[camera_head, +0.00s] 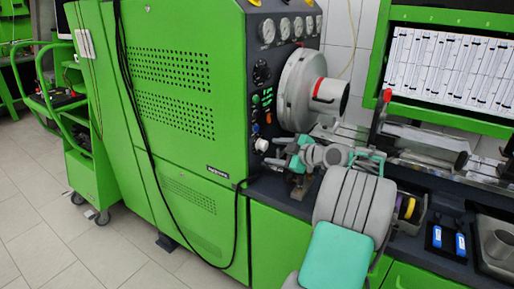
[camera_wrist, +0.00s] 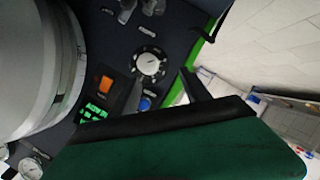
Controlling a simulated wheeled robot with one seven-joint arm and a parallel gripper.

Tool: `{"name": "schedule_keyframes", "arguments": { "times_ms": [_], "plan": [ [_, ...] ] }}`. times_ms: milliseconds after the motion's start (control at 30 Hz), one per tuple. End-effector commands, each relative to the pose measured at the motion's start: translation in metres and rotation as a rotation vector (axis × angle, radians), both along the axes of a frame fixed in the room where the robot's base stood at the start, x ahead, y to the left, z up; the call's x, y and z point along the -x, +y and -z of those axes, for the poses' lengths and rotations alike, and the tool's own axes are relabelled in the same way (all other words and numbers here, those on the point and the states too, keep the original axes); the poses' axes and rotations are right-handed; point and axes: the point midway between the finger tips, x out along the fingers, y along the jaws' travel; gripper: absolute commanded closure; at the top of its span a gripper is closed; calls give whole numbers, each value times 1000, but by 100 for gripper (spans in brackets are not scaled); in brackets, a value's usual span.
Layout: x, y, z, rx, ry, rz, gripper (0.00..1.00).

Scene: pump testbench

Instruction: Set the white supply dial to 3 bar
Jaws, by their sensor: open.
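The white supply dial (camera_head: 262,145) sits low on the dark control panel at the green bench's right side. In the wrist view the round white dial (camera_wrist: 150,63) shows near the middle top, with a ring of pale marks around it. Its exact setting is too small to read. My gripper (camera_head: 286,150) is open, just right of the dial in the head view. In the wrist view, dark gripper parts (camera_wrist: 192,105) lie below and right of the dial. No contact with the dial shows, and nothing is between the fingers.
A blue button (camera_wrist: 145,104), an orange switch (camera_wrist: 104,84) and a green display (camera_wrist: 97,114) sit close to the dial. A large grey cylinder (camera_head: 300,88) juts out above my gripper. A black cable (camera_head: 150,160) hangs over the green cabinet (camera_head: 185,130).

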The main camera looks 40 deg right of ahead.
Motion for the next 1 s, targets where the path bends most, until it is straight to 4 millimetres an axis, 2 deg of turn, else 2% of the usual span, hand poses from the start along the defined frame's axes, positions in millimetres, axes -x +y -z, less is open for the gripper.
{"name": "schedule_keyframes", "arguments": {
  "times_ms": [33,100,167,400,533,867,1000],
  "plan": [
    [11,-18,1,26,-36,7,44],
    [14,-26,-1,49,-63,3,44],
    [8,-25,-1,53,-69,-2,44],
    [-39,-15,11,51,-65,-12,44],
    [-56,-15,16,52,-65,-10,44],
    [-61,-16,18,53,-64,-5,45],
    [-61,-17,19,52,-64,-4,57]
  ]
}}
